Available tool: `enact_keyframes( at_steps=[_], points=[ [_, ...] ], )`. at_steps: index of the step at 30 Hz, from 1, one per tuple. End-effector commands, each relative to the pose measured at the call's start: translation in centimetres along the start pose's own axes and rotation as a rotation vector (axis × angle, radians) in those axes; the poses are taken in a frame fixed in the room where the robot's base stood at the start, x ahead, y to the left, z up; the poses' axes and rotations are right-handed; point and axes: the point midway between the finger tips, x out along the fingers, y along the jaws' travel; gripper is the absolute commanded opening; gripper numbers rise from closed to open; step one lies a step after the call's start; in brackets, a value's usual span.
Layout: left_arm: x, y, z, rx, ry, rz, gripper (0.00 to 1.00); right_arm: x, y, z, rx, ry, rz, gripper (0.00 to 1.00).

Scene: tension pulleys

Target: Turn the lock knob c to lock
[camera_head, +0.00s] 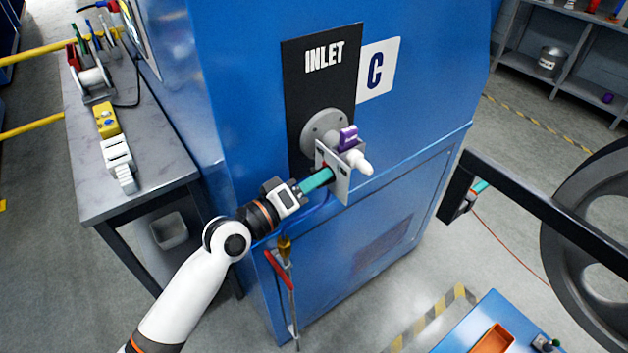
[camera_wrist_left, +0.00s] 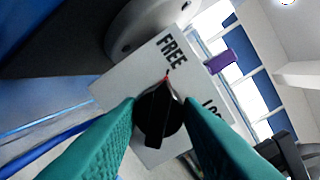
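The lock knob c (camera_wrist_left: 160,112) is a round black knob with a raised grip bar on a white plate (camera_wrist_left: 118,88). Its red mark points at FREE; a second, partly hidden word beginning "LO" is at the right. In the head view the plate (camera_head: 342,187) stands edge-on below the INLET sign and the C label (camera_head: 376,70). My left gripper (camera_head: 328,174) reaches it from the left. In the left wrist view its teal fingers (camera_wrist_left: 160,104) are apart, one on each side of the knob; I cannot tell whether they touch it. My right gripper is not seen.
A purple part (camera_head: 348,138) and a white nozzle (camera_head: 358,161) stick out beside the plate, near my left fingers. The blue cabinet (camera_head: 250,90) is behind. A grey workbench (camera_head: 75,150) is at left. A black frame and wheel (camera_head: 560,250) fill the right.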

Motion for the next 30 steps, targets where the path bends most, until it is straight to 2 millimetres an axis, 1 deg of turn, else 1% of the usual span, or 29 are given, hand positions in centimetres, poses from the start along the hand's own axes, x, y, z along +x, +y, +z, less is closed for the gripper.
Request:
enact_keyframes(
  at_steps=[1,2,8,14,20,30],
  points=[
    [0.0,0.1,0.0,0.000,0.000,0.001,0.14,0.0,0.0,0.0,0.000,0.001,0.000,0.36],
    [0.0,0.1,0.0,0.000,0.000,0.001,0.10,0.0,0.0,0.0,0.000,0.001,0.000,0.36],
    [0.0,0.1,0.0,0.012,0.000,0.001,0.10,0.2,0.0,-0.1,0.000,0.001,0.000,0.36],
    [0.0,0.3,-0.1,0.082,-0.003,-0.006,0.10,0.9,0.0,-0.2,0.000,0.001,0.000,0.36],
    [0.0,0.4,-0.2,0.222,-0.011,-0.019,0.10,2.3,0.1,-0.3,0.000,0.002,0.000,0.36],
    [0.0,0.5,-0.2,0.539,-0.031,-0.048,0.10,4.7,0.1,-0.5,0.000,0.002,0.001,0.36]
  ],
)
